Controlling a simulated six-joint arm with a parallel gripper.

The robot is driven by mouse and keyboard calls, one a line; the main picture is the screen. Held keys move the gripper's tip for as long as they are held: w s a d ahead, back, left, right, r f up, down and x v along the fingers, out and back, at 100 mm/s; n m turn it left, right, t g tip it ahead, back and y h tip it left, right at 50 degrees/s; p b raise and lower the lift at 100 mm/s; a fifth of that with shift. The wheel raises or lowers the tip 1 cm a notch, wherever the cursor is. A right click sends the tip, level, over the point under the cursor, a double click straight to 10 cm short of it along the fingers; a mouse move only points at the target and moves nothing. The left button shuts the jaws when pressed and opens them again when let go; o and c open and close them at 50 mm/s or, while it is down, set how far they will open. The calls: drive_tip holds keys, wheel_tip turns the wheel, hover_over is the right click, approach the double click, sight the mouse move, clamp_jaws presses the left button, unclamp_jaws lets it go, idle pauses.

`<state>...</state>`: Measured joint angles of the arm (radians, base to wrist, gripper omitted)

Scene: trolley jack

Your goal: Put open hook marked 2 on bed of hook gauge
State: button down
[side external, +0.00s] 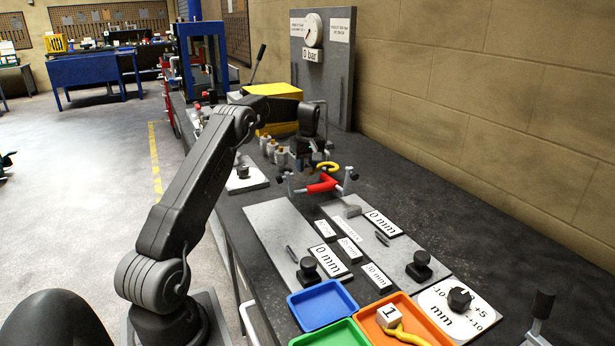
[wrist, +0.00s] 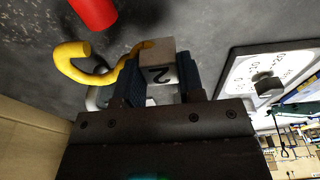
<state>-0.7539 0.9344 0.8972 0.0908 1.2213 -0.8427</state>
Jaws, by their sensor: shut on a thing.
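My gripper (side external: 304,162) is shut on the block of the open hook marked 2, above the far end of the bench plates. In the wrist view the pale block marked 2 (wrist: 157,62) sits between the two dark fingers (wrist: 158,85), and its yellow hook (wrist: 75,62) sticks out to the left. The yellow hook also shows beside my gripper in the side view (side external: 329,167). Two grey gauge beds lie on the bench, a left one (side external: 268,228) and a right one (side external: 388,258), each with a "0 mm" label. I cannot tell which belongs to the hook gauge.
A red bar with grey ends (side external: 322,185) is just below my gripper. Blue (side external: 322,303), green (side external: 330,335) and orange (side external: 420,310) trays stand in front; the orange one holds a hook marked 1 (side external: 388,316). A dial plate (side external: 440,305) lies at right. A pressure-gauge panel (side external: 335,80) stands behind.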

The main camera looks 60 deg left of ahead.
sight(308, 172)
drive_tip(key=shift+w+f, duration=0.25)
drive_tip(key=shift+f, duration=1.8)
drive_tip(key=shift+f, duration=0.2)
drive_tip(key=c, duration=0.7)
unclamp_jaws()
drive_tip(key=shift+d, duration=0.1)
drive_tip(key=shift+c, duration=0.2)
